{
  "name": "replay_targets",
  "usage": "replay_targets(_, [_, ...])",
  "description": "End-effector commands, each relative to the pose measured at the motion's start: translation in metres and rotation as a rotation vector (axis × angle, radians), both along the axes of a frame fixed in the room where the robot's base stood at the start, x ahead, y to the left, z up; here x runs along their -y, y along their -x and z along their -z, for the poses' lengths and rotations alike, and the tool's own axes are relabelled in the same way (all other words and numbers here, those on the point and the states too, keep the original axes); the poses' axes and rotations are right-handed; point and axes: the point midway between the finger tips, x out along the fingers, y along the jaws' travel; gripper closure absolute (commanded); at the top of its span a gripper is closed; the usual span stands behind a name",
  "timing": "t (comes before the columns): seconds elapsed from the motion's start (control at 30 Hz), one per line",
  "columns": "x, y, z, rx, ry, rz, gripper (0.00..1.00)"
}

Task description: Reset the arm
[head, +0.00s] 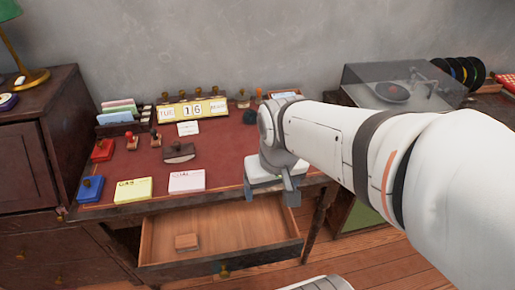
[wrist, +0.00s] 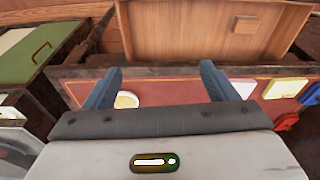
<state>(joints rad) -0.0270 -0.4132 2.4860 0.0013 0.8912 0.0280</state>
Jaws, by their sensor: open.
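My gripper (head: 272,194) hangs at the right end of the desk's front edge in the head view, beside the open drawer. In the wrist view my gripper (wrist: 160,84) has its two dark fingers spread wide apart, with nothing held between them. My arm reaches in from the right in the head view and hides part of the desk's right side.
The open drawer (head: 217,229) juts out below the desk with a small wooden block (head: 186,242) in it. The red desk top (head: 225,150) holds notepads, stamps and a date calendar (head: 191,110). A covered record player (head: 403,88) stands behind my arm.

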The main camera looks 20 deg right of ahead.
Motion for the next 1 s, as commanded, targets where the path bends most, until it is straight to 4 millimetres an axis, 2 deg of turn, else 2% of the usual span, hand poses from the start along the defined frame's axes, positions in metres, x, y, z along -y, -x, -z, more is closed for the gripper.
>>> replay_targets(0.1, [0.008, 0.006, -0.002, 0.008, 0.005, 0.002, 0.21])
replay_targets(0.37, [0.008, 0.006, -0.003, 0.007, 0.005, -0.001, 0.21])
replay_targets(0.47, [0.008, 0.006, -0.009, 0.009, 0.005, -0.001, 0.21])
replay_targets(0.57, [0.007, 0.006, -0.025, 0.014, 0.005, -0.001, 0.21])
replay_targets(0.8, [0.008, 0.009, -0.082, 0.036, 0.008, -0.003, 0.21])
replay_targets(0.9, [0.008, 0.009, -0.093, 0.043, 0.009, -0.004, 0.21])
replay_targets(1.0, [0.008, 0.009, -0.093, 0.045, 0.009, -0.004, 0.21])
